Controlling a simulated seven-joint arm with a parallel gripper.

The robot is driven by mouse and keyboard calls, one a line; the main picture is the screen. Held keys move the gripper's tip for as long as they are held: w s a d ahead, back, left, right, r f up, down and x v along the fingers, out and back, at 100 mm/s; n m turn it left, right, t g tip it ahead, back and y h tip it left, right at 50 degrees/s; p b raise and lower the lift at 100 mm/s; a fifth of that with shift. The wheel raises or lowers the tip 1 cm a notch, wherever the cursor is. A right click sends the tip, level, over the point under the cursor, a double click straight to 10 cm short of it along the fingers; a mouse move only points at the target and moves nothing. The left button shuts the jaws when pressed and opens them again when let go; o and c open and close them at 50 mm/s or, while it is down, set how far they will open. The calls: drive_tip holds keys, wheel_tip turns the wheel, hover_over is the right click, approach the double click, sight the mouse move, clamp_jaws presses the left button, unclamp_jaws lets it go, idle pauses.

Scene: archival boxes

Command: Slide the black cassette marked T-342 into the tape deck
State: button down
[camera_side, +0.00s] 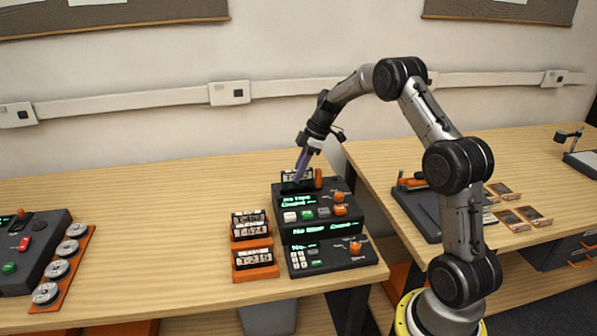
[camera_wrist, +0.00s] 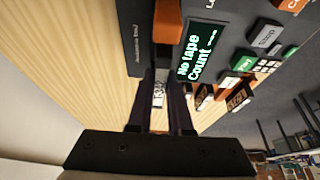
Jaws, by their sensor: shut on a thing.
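My gripper (camera_side: 300,172) points down at the back left of the black tape deck (camera_side: 350,208), shut on a black cassette (camera_side: 291,187) with a white label. In the wrist view the label (camera_wrist: 158,94) between the fingers is small, sideways and partly readable, with digits like 342. The cassette is at the deck's upper back edge, beside an orange part (camera_side: 318,178). I cannot tell how far it sits in the deck, or whether it touches it. The deck's green display (camera_wrist: 201,52) reads "No tape" and "Count".
Orange racks (camera_side: 256,273) with other black cassettes (camera_side: 249,230) stand left of the deck. A keypad unit (camera_side: 335,263) is in front of it. Reels (camera_side: 57,269) on an orange strip lie far left. The table between is clear. A second table (camera_side: 400,155) stands right.

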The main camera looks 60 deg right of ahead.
sight(295, 188)
drive_tip(key=shift+f, duration=0.75)
drive_tip(key=shift+f, duration=0.15)
drive_tip(key=shift+f, duration=0.5)
drive_tip(key=shift+f, duration=0.3)
idle(0.7)
drive_tip(key=c, duration=0.8)
unclamp_jaws()
drive_tip(key=shift+o, duration=0.2)
